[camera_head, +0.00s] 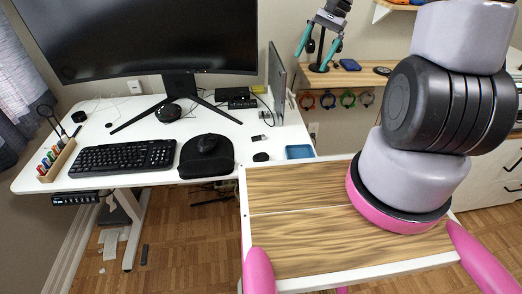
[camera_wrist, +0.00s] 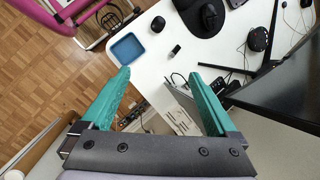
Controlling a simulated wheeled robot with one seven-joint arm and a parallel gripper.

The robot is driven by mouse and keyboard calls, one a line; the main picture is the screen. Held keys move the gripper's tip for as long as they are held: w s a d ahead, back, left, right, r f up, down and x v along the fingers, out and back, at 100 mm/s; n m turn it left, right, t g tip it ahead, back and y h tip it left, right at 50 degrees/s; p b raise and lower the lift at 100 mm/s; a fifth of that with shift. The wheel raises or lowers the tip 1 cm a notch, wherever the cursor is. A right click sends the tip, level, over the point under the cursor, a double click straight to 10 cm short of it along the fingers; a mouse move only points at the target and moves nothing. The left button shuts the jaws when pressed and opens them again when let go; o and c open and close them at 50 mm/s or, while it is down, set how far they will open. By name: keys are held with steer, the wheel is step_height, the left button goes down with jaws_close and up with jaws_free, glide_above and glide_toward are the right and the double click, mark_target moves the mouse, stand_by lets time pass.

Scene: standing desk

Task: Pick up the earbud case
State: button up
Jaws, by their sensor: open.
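A small dark rounded object (camera_head: 261,157) lies on the white desk, left of a blue tray; it looks like the earbud case, but it is too small to be sure. It also shows in the wrist view (camera_wrist: 158,23), near the top, beyond my fingertips. My gripper (camera_head: 310,62) hangs at the back right in the head view, well above and away from that object. In the wrist view its two teal fingers (camera_wrist: 159,73) are spread wide, with nothing between them.
The blue tray (camera_head: 300,151) and a small dark stick (camera_head: 258,137) lie near the object. The monitor (camera_wrist: 285,85) stands close on the right in the wrist view. A mouse (camera_head: 207,144), keyboard (camera_head: 123,157) and black box (camera_head: 237,98) occupy the desk.

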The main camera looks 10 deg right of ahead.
step_height(320, 180, down, 20)
steer(key=a+m+g+y, duration=0.2)
steer(key=m+g+y, duration=0.1)
steer(key=y, duration=0.1)
steer(key=m+y, duration=0.2)
steer(key=y, duration=0.1)
glide_toward(265, 154)
steer(key=a+f, duration=0.2)
steer(key=a, duration=0.1)
steer(key=shift+s+g, duration=0.3)
steer(key=shift+s, duration=0.1)
steer(key=x, duration=0.5)
steer(key=shift+s+a+f, duration=0.15)
steer(key=shift+a, duration=0.2)
steer(key=c, duration=1.4)
